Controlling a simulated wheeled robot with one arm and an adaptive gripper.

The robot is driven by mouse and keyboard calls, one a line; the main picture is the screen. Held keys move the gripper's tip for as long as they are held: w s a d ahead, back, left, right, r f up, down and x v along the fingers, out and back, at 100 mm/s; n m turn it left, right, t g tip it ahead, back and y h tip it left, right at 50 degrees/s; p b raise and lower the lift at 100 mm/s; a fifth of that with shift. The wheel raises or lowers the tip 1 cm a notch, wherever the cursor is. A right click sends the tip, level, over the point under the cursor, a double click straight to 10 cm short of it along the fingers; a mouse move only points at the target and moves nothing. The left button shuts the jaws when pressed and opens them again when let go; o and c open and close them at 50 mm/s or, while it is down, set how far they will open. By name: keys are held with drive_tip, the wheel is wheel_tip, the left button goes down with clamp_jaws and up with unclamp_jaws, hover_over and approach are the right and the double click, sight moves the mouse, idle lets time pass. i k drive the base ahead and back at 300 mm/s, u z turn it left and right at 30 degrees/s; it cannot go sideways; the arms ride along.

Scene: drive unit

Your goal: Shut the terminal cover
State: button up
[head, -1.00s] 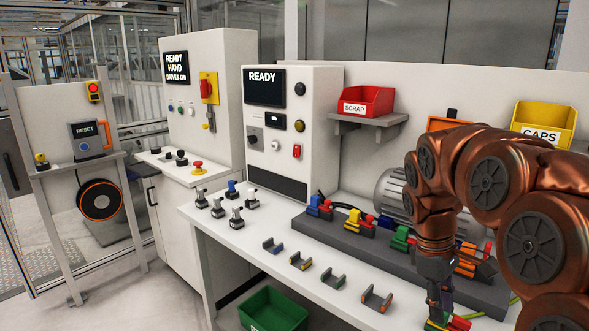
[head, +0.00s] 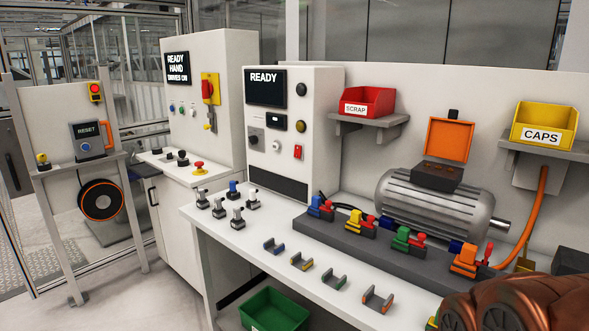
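The terminal cover (head: 447,139) is an orange, dark-edged lid standing upright, open, at the back of the dark terminal box (head: 437,177). The box sits on top of the grey finned motor (head: 430,205), behind the row of coloured connectors. My gripper is not visible in the head view. Only part of my copper-coloured arm shows at the bottom right corner, well below and to the right of the cover. Whether the gripper holds anything is hidden.
A grey rail (head: 380,246) with coloured connectors lies in front of the motor. Several small clips lie along the table's front edge. A yellow CAPS bin (head: 543,126) stands on a shelf right of the cover, with an orange cable (head: 530,220) below. A red SCRAP bin (head: 367,102) is left.

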sight(450, 139)
drive_tip(key=u, duration=0.1)
drive_tip(key=k, duration=1)
drive_tip(key=z, duration=1)
drive_tip(key=i, duration=1.3)
drive_tip(key=u, duration=0.5)
